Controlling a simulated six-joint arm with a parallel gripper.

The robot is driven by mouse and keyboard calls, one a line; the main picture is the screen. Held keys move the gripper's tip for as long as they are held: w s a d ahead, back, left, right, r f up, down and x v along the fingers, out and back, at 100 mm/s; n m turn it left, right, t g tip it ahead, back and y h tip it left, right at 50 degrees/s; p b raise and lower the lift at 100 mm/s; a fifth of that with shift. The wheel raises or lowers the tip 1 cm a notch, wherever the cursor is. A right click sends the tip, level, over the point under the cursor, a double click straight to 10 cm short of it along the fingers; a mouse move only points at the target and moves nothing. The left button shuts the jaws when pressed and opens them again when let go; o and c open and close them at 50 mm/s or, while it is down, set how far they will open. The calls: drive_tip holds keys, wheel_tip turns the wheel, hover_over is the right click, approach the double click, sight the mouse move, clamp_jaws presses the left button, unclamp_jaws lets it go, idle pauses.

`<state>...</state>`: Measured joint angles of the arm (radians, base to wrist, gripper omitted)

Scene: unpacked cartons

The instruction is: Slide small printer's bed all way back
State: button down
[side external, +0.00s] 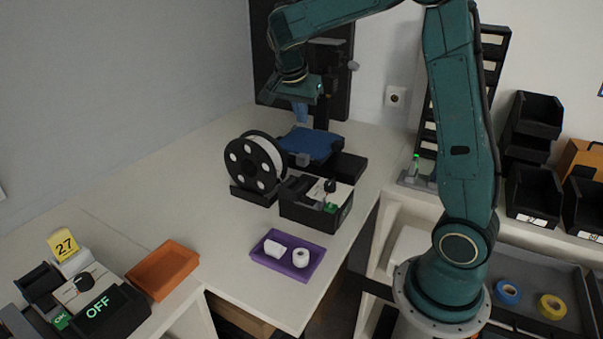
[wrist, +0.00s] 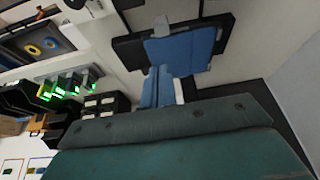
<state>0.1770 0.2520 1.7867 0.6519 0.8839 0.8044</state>
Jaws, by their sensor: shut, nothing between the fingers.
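The small printer has a dark upright frame (side external: 322,85) at the back of the white table. Its blue bed (side external: 312,143) lies flat on a black base in front of the frame. A grey tab (side external: 303,159) sticks out at the bed's front edge. My gripper (side external: 300,118) points down just above the back part of the bed, its blue fingers closed and empty. In the wrist view the fingers (wrist: 160,72) are together, and they overlap the near edge of the bed (wrist: 188,48). The tab (wrist: 161,27) shows at its far edge. I cannot tell whether the fingers touch the bed.
A filament spool (side external: 257,162) stands at the bed's left. A black control box (side external: 316,208) sits in front. A purple tray (side external: 288,262) holds white rolls. An orange tray (side external: 163,270) and a device reading OFF (side external: 100,308) are at front left. Black bins (side external: 533,195) stand right.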

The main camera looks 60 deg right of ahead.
sight(319, 150)
drive_tip(key=s+d+f+t, duration=0.2)
drive_tip(key=s, duration=0.5)
drive_tip(key=s+d+f+t, duration=0.3)
drive_tip(key=s, duration=0.4)
drive_tip(key=shift+s+d+f+n, duration=0.25)
drive_tip(key=shift+s+d+n, duration=0.05)
drive_tip(key=shift+s+n, duration=0.1)
drive_tip(key=shift+w+f, duration=0.15)
drive_tip(key=shift+x, duration=4.75)
drive_tip(key=shift+w+d, duration=0.1)
drive_tip(key=shift+w, duration=2.05)
drive_tip(key=shift+w, duration=2.4)
